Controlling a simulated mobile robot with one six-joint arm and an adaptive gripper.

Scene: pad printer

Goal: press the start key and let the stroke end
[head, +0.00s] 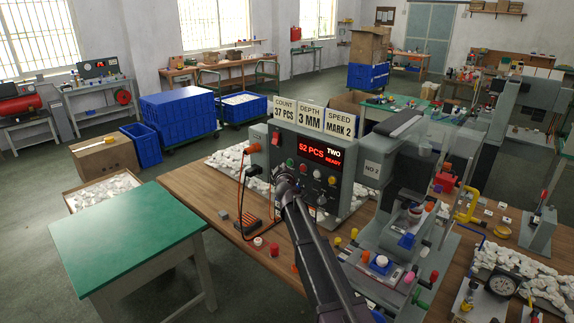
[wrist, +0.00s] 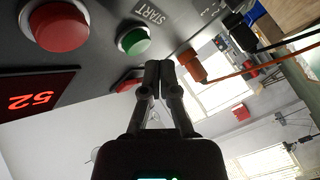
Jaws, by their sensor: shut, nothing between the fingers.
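The grey pad printer's control box (head: 262,150) stands on the wooden bench. Its display (head: 320,153) reads 52 PCS, TWO, READY; 52 also shows upside down in the wrist view (wrist: 35,101). The green start key (wrist: 133,40) has a START label beside it; it also shows in the head view (head: 290,163). A larger red button (wrist: 62,25) sits between it and the display. My gripper (wrist: 160,66) is shut and empty, its tips close to the panel and a little aside from the green key. Contact with the panel cannot be told. The tips also show in the head view (head: 283,176).
Signs on the box read COUNT 37 PCS (head: 284,110), DEPTH 3 MM (head: 309,117) and SPEED MARK 2 (head: 340,122). An orange plug (wrist: 192,65) and its cord are close beside my fingers. A red switch (wrist: 128,80) is partly hidden. The green-topped table (head: 125,228) is bare.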

